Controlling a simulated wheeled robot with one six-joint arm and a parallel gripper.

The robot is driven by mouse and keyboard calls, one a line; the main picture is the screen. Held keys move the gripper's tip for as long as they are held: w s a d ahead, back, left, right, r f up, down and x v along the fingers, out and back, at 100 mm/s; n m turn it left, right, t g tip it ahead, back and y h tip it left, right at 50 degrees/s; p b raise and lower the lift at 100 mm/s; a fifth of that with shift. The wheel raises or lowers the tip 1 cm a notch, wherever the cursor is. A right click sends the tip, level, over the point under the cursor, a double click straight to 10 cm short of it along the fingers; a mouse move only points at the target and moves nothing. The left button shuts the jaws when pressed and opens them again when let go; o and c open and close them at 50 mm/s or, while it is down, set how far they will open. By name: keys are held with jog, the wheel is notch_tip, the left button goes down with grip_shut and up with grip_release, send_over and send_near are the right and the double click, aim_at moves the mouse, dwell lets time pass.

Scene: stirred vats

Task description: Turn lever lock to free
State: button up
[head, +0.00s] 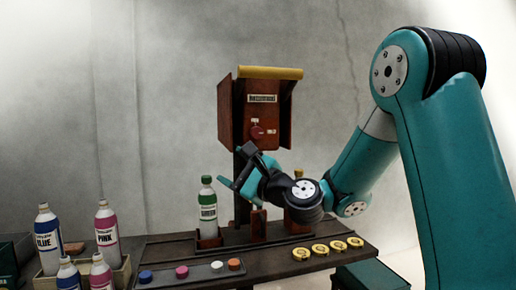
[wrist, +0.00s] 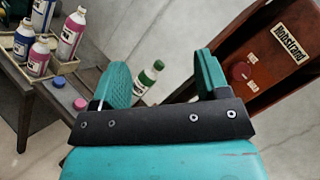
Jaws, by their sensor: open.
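A dark red-brown cabinet (head: 282,112) with a yellow top stands on a post at the back of the bench. On its front are a nameplate (head: 262,98) and a round red knob (head: 257,131) with small white labels beside it. This knob, which seems to be the lever lock, also shows in the wrist view (wrist: 240,72), at the right. The label words are too small to read. My gripper (head: 235,168) is open and empty, below and in front of the knob. In the wrist view, its teal fingers (wrist: 160,63) are apart, with the knob right of them.
A green-capped bottle (head: 208,209) stands on the bench, left of and below my gripper. Several coloured caps (head: 182,272) and yellow discs (head: 319,248) lie along the bench front. A crate (head: 118,272) of blue and pink bottles stands at the left.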

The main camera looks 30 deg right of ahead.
jog(key=d+m+t+h, duration=0.3)
jog(key=d+m+h, duration=0.7)
jog(key=d+m, duration=0.35)
jog(key=p, duration=1.8)
send_near(258, 133)
jog(key=shift+n, duration=0.35)
jog(key=x, duration=0.7)
jog(key=shift+a+r, duration=0.1)
jog(key=shift+r, duration=0.25)
jog(key=w+p, duration=0.2)
jog(key=shift+d+r+p, duration=0.1)
jog(key=shift+d+p, duration=0.1)
jog(key=shift+p, duration=0.15)
jog(key=shift+w, duration=0.1)
jog(key=c, duration=0.9)
